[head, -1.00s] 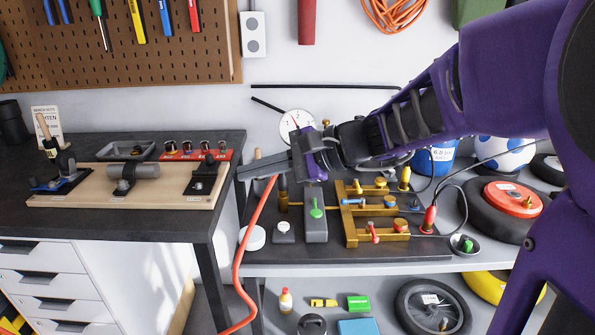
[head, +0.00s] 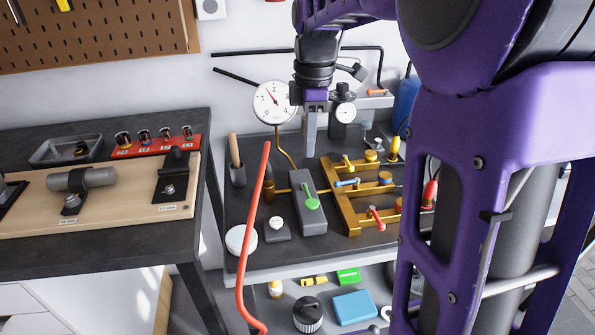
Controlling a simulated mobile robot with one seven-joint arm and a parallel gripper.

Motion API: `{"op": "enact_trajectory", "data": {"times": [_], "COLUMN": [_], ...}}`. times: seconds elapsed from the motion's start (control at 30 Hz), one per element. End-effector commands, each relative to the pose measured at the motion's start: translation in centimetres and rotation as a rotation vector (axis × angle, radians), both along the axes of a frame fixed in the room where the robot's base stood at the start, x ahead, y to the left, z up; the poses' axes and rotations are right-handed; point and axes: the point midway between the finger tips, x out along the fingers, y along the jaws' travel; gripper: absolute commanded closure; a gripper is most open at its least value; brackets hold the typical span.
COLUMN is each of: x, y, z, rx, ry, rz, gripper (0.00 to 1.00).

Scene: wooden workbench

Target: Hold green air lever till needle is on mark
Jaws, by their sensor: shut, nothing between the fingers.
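A brass manifold (head: 352,215) with yellow, blue and red levers stands to the right. A smaller gauge (head: 345,112) is at the back. A red-orange hose (head: 251,220) rises at the left front. A wooden-handled tool (head: 235,155) stands at the left.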

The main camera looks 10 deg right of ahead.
Motion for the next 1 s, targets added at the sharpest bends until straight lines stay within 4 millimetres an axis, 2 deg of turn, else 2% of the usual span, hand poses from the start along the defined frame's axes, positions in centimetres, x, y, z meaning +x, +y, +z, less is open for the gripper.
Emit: {"op": "enact_trajectory", "data": {"times": [0.13,0.57,0.77,1.0], "x": [0.4,0.4,0.3,0.3], "y": [-0.9,-1.0,-1.0,-1.0], "z": [0.3,-0.2,-3.2,-8.5], "rx": [-0.038,-0.041,-0.041,-0.041], "ry": [-0.008,-0.006,-0.003,-0.003], "rz": [0.077,0.086,0.086,0.085], "gripper": [1.00,1.00,1.00,1.00]}}
